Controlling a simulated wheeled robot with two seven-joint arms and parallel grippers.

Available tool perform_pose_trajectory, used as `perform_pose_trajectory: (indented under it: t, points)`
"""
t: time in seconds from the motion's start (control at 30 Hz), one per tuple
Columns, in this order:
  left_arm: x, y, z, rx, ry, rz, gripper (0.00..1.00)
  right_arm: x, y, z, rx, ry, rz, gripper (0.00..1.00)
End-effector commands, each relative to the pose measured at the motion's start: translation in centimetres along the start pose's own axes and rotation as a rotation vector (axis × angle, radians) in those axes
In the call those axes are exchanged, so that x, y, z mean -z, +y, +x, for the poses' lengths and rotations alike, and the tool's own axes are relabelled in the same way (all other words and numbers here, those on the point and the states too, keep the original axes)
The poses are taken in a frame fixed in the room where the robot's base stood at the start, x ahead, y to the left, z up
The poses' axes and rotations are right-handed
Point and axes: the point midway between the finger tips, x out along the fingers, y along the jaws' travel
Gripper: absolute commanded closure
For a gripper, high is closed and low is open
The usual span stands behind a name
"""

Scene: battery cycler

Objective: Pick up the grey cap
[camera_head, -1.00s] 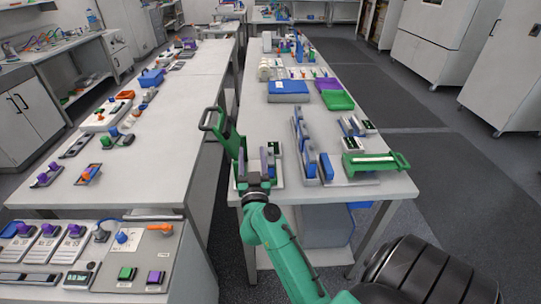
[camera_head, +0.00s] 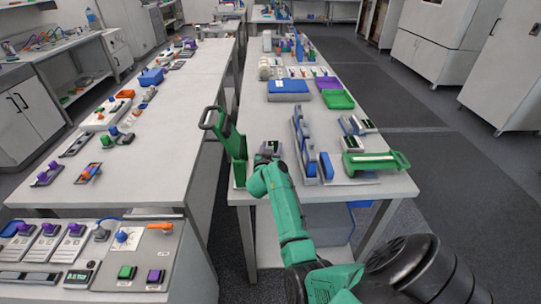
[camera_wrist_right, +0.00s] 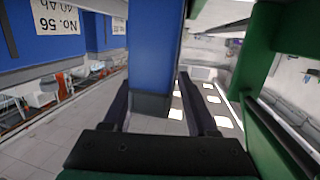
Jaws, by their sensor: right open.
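My right gripper (camera_head: 268,152) is over the near left corner of the right-hand bench, beside a green frame with a dark handle (camera_head: 232,140). In the right wrist view the gripper (camera_wrist_right: 156,82) is open, with a dark finger on each side. A blue block (camera_wrist_right: 153,45) stands upright in line with the gap between the fingers. Its lower end is a grey part (camera_wrist_right: 151,104), which may be the grey cap. I cannot tell whether the fingers touch it. In the head view my right arm hides this spot. My left gripper is not in view.
A grey and blue rack (camera_head: 300,130) and a blue block (camera_head: 327,167) stand right of my gripper. A green-handled fixture (camera_head: 375,161) lies at the bench's right edge. A green tray (camera_head: 337,99) is further back. The left bench (camera_head: 150,170) has free room.

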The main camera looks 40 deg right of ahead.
Motion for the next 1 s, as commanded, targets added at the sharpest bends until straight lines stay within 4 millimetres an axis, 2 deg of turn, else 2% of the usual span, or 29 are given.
perform_pose_trajectory:
  t: [0.17,0.2,0.27,0.33,0.77,0.87,1.0]
  points:
    - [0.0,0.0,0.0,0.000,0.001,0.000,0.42,0.0,0.0,0.1,0.000,0.000,-0.001,0.42]
    - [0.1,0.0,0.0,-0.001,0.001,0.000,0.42,0.0,0.0,0.1,0.000,0.000,-0.001,0.49]
    - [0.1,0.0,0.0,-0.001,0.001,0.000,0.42,0.0,0.0,0.1,0.000,0.000,-0.001,0.72]
    - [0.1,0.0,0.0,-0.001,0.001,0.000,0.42,0.0,0.0,0.1,0.000,0.000,-0.001,0.99]
    - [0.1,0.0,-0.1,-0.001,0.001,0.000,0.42,0.1,0.1,0.1,-0.002,0.000,-0.001,1.00]
    - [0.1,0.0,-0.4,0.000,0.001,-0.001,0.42,0.8,0.1,0.0,-0.003,0.002,-0.002,1.00]
    - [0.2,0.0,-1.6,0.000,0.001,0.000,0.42,3.3,0.1,-0.3,-0.002,0.007,-0.002,1.00]
